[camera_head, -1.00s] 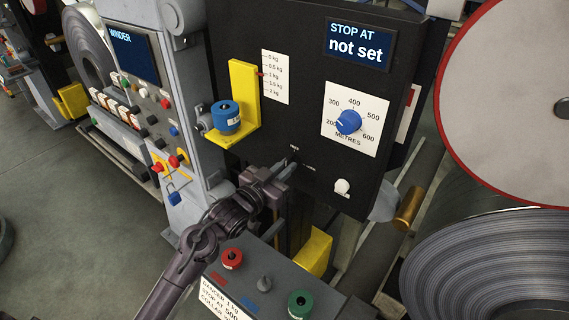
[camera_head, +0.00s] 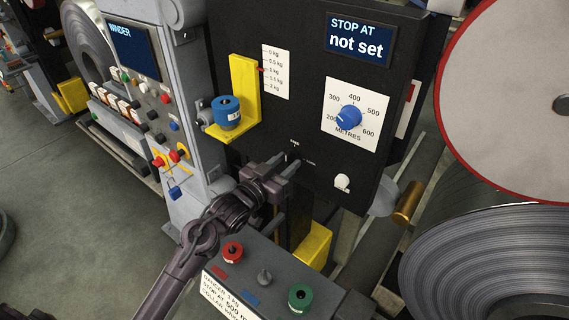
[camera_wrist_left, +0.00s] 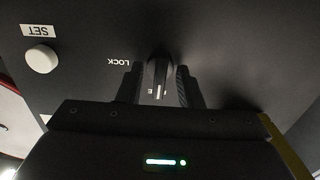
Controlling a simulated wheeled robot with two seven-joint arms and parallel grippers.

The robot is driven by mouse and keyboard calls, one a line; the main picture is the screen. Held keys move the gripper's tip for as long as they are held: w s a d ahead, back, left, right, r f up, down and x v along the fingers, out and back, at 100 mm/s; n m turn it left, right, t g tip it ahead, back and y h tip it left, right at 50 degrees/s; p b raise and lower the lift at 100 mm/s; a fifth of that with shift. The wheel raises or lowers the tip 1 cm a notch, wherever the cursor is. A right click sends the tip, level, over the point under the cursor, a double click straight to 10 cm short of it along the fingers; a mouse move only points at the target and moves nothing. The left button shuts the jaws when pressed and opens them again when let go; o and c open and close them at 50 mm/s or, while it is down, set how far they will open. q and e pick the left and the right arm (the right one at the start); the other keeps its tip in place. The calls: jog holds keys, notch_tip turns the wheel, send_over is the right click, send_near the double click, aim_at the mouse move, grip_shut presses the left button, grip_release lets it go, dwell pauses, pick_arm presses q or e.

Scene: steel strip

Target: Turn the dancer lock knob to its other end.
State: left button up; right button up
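The dancer lock knob (camera_wrist_left: 160,72) is a small dark knob with a white pointer line on the black panel (camera_wrist_left: 240,50). In the left wrist view the line points down at a partly hidden label; the LOCK label (camera_wrist_left: 125,62) is to its left, upside down. My left gripper (camera_wrist_left: 160,88) has one finger on each side of the knob, with narrow dark gaps, so it looks open around it. In the head view my left gripper (camera_head: 284,164) is at the panel's lower left and hides the knob. My right gripper is in neither view.
A white button (camera_head: 342,183) sits right of the gripper, and a blue METRES dial (camera_head: 348,118) above it. A yellow bracket (camera_head: 243,90) holding a blue spool (camera_head: 227,113) is above left. A grey box (camera_head: 330,298) with red and green collars stands below.

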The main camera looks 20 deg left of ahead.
pick_arm(q)
jog(key=shift+s+a+f, duration=0.1)
jog(key=shift+s+a, duration=0.05)
jog(key=shift+s, duration=0.25)
jog(key=b+v, duration=0.2)
jog(key=v, duration=0.5)
jog(key=shift+b, duration=0.3)
